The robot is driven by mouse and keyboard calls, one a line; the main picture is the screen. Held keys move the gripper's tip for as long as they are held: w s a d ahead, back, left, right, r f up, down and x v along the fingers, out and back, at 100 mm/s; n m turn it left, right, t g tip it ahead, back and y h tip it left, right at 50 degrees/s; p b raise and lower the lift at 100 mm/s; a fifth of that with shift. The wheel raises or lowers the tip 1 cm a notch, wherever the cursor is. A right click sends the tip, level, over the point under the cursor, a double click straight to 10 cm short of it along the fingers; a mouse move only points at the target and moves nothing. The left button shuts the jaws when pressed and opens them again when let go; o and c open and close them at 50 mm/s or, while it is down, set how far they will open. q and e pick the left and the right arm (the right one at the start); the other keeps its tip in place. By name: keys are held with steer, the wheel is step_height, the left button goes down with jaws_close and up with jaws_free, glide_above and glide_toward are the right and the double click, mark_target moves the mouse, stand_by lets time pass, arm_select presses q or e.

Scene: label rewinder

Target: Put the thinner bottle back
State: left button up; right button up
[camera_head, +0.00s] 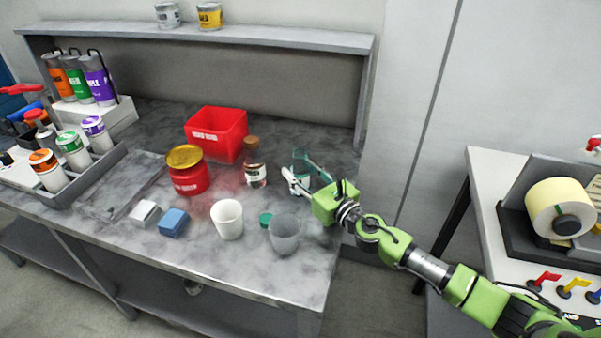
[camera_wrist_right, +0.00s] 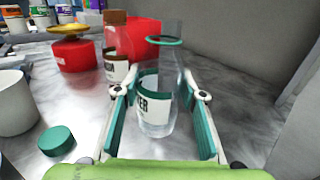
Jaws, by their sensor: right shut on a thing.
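A clear bottle (camera_head: 300,158) with a teal neck ring and a white label stands near the right end of the bench. The label's visible letters end in "ER", so I take it as the thinner bottle; it also shows in the right wrist view (camera_wrist_right: 157,118), upright and uncapped. My right gripper (camera_head: 306,177) is shut on it, with one finger on each side. A teal cap (camera_head: 265,219) lies on the bench, and it shows in the right wrist view (camera_wrist_right: 57,140). My left gripper is not in view.
A brown-capped bottle (camera_head: 255,170) and a red bin (camera_head: 217,131) stand left of the held bottle. A white cup (camera_head: 228,219) and a translucent cup (camera_head: 285,236) stand nearer the front. A red jar (camera_head: 188,178) and a bottle rack (camera_head: 108,166) are further left.

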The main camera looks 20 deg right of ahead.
steer(key=shift+f, duration=0.2)
steer(key=o, duration=1.2)
steer(key=shift+r, duration=0.1)
steer(key=shift+r, duration=0.2)
steer(key=shift+s+d+f, duration=0.1)
steer(key=shift+s, duration=0.2)
steer(key=b+v, duration=0.2)
steer(key=v, duration=0.8)
steer(key=shift+d, duration=0.1)
steer(key=shift+s+d+b, duration=0.2)
steer(key=shift+s+b, duration=0.1)
steer(key=shift+s, duration=0.4)
